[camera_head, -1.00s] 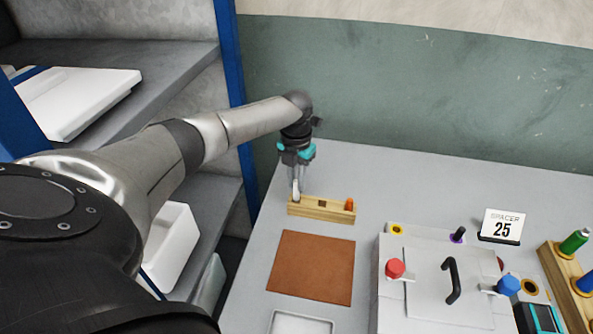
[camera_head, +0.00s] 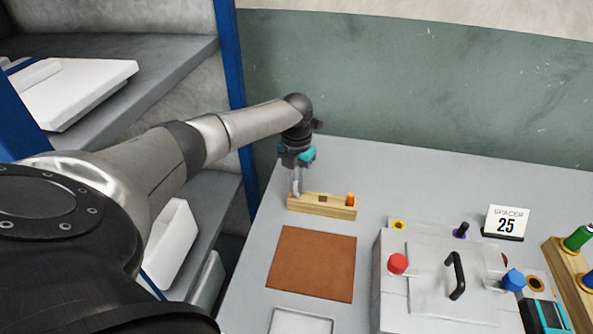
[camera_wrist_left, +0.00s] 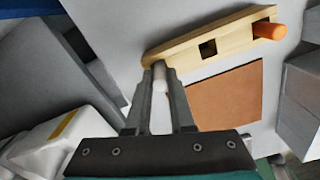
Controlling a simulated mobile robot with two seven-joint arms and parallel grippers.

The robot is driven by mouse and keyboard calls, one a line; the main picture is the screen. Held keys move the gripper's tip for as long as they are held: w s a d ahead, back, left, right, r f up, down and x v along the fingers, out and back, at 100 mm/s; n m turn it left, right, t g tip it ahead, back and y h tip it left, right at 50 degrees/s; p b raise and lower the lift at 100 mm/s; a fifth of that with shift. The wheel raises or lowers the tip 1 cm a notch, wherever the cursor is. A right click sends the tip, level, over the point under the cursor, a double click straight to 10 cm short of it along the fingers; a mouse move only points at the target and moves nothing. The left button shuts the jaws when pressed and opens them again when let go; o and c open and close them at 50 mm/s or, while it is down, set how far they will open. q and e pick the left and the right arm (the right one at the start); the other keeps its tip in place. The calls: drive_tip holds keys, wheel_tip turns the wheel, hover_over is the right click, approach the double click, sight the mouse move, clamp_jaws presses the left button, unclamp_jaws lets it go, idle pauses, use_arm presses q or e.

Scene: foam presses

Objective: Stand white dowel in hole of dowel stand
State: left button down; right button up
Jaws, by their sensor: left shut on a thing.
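The dowel stand (camera_head: 338,209) is a long pale wooden block near the back left of the table. It also shows in the left wrist view (camera_wrist_left: 226,40). An orange dowel (camera_head: 351,199) stands in its right end, and a dark square hole (camera_wrist_left: 208,48) lies in the middle. My left gripper (camera_head: 296,191) points down at the stand's left end, shut on the white dowel (camera_wrist_left: 160,78). The dowel is about upright between the fingers. Fingers and dowel hide the stand's left end, so I cannot tell whether the dowel's lower end is inside a hole.
A brown mat (camera_head: 312,264) lies in front of the stand, with a pale tray (camera_head: 301,321) nearer. A grey press box (camera_head: 392,297) with red and blue knobs stands to the right, by a "SPACER 25" sign (camera_head: 506,222). Shelves (camera_head: 185,62) stand on the left.

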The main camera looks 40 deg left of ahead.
use_arm(q)
drive_tip(key=shift+f+b, duration=0.5)
drive_tip(key=shift+f, duration=0.2)
drive_tip(key=c, duration=0.7)
unclamp_jaws()
wheel_tip(320, 180, up, 15)
drive_tip(key=p, duration=0.1)
drive_tip(key=shift+r+p, duration=0.15)
drive_tip(key=shift+p, duration=0.15)
